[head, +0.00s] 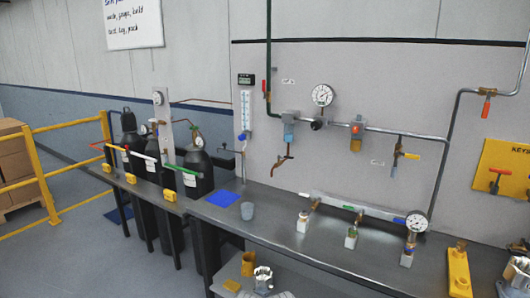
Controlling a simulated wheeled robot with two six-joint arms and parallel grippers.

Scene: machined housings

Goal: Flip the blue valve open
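Two blue parts could be the blue valve, and I cannot tell for certain which is meant. A small blue handle (399,220) lies along the right end of the pale manifold bar (375,212), left of a round gauge. I cannot make out either of my grippers in the head view, and nothing is seen touching these parts.
A red valve part (356,129) and a yellow handle (411,156) are on the wall piping. Black cylinders (199,170) stand left. A yellow bracket (459,271) is at right front.

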